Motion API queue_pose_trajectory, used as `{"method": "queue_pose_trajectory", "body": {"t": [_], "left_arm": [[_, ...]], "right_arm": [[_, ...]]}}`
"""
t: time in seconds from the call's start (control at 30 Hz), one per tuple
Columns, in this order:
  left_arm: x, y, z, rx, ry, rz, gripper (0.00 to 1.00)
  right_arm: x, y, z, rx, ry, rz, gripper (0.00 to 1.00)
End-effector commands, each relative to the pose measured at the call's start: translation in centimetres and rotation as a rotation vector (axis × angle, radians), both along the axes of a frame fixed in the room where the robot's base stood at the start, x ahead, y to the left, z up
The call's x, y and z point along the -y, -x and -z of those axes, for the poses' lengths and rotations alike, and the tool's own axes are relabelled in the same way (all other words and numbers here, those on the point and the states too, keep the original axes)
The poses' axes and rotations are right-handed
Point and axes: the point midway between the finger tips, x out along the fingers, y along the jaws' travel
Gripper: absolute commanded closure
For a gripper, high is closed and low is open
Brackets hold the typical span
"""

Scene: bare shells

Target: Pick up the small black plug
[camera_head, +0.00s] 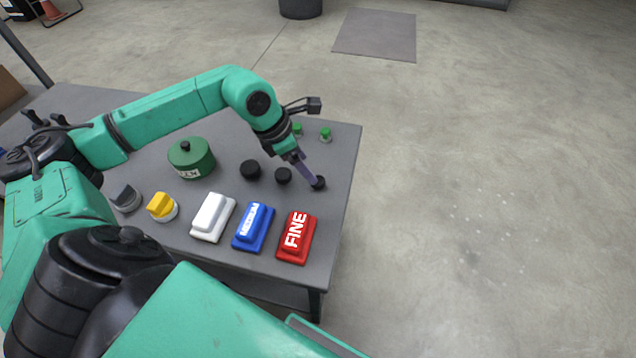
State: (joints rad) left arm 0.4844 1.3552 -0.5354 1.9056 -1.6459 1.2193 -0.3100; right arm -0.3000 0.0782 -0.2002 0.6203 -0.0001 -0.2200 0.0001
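Three round black plugs stand in a row on the grey table (345,150): one at the left (250,169), one in the middle (283,175) and one at the right (319,184). The left one looks the largest; the sizes of the other two are hard to compare. My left gripper (314,178) points down at the right plug, its fingertips at or against it. The fingers overlap in this view and partly cover that plug. I cannot tell whether they are closed on it. The plug appears to be at table level. My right gripper is not in view.
A green lidded pot (191,158) stands left of the plugs. White (212,217), blue (254,227) and red (296,237) blocks lie in front, with a yellow-topped knob (162,207) and a grey one (126,198) further left. Small green pieces (325,135) stand behind. The table's right edge is close.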

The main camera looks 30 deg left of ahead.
Motion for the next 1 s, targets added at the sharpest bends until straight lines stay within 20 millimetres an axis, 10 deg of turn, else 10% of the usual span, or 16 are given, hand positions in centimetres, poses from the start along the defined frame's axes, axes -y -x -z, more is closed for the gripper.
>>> {"method": "queue_pose_trajectory", "body": {"t": [0.6,0.83,1.0], "left_arm": [[1.7,-1.8,6.3,0.000,-0.001,0.000,0.21],[1.7,-1.8,6.3,0.000,-0.001,0.000,1.00],[1.7,-1.8,6.2,0.001,-0.001,0.000,1.00]], "right_arm": [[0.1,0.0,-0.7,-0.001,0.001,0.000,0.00],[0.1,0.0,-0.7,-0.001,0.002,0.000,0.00],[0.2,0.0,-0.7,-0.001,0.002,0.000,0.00]]}}
